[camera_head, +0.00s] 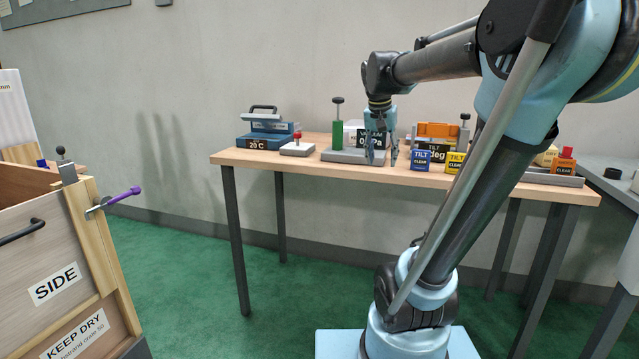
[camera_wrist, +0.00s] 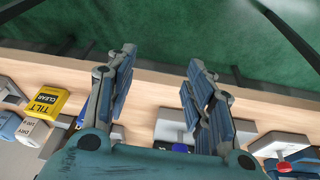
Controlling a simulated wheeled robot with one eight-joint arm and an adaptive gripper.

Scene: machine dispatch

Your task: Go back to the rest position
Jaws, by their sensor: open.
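My gripper (camera_head: 382,150) points down over the wooden table (camera_head: 240,157), in front of a grey-based device with a green post (camera_head: 338,131). Its fingers are apart with nothing held between them. In the wrist view my gripper (camera_wrist: 160,85) also shows open, with the table's pale edge and green floor beyond the fingers. Whether the fingertips touch anything cannot be told.
Blue (camera_head: 421,161) and yellow (camera_head: 455,162) TILT boxes stand right of the gripper. A blue 20 C device (camera_head: 264,130) and a white block with a red knob (camera_head: 297,148) stand left. A wooden crate (camera_head: 50,250) with a purple-handled lever (camera_head: 122,196) is at far left. Green floor lies between.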

